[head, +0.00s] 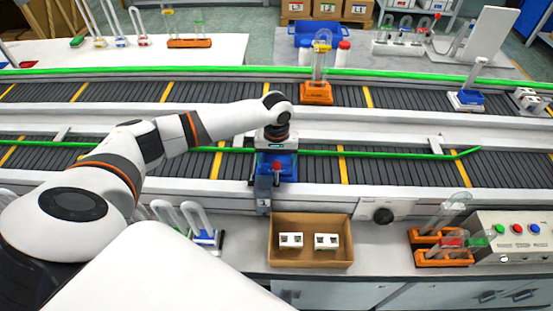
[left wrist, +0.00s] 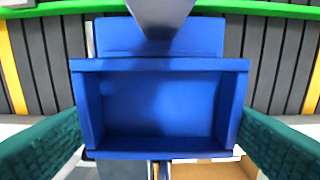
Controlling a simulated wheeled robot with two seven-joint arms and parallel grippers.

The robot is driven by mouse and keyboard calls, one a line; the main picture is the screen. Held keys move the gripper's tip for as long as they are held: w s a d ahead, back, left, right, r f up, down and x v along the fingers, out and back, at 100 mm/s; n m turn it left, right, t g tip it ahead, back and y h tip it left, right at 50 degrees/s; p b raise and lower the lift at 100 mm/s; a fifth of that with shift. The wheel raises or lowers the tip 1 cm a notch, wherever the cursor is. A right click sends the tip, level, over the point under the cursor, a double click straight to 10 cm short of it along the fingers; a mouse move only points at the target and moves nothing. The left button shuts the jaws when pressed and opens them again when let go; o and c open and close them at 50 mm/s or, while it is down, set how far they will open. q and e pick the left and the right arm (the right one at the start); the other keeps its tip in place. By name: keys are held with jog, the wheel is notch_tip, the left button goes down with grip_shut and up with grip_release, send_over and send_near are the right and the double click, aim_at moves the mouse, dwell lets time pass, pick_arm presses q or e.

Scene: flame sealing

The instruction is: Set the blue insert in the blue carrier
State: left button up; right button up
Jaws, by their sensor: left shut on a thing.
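My left gripper (head: 277,158) reaches over the near conveyor. In the left wrist view its green-padded fingers (left wrist: 160,143) are shut on a blue open-topped box, which looks like the blue insert (left wrist: 160,105). A blue ledge with a grey upright post, which looks like part of the blue carrier (left wrist: 110,37), lies just beyond and appears lower. In the head view the carrier and insert merge into one blue shape (head: 289,168) under the gripper. I cannot tell whether the insert touches the carrier. My right gripper is not in view.
A cardboard box (head: 311,258) with two white pieces stands on the near bench. Orange holders (head: 446,258) and a button panel (head: 515,237) are at right. An orange carrier (head: 316,93) and another blue carrier (head: 467,100) are on the far conveyor. Green rails (head: 380,154) run alongside.

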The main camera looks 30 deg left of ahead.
pick_arm(q)
jog(key=shift+f, duration=0.75)
dwell(0.8)
jog(key=o, duration=1.1)
jog(key=shift+o, duration=0.2)
notch_tip(320, 180, up, 12)
jog(key=b, duration=0.2)
notch_tip(320, 180, up, 9)
jog(key=p, duration=1.2)
jog(key=shift+p, duration=0.3)
jog(key=shift+f, duration=0.1)
dwell(0.3)
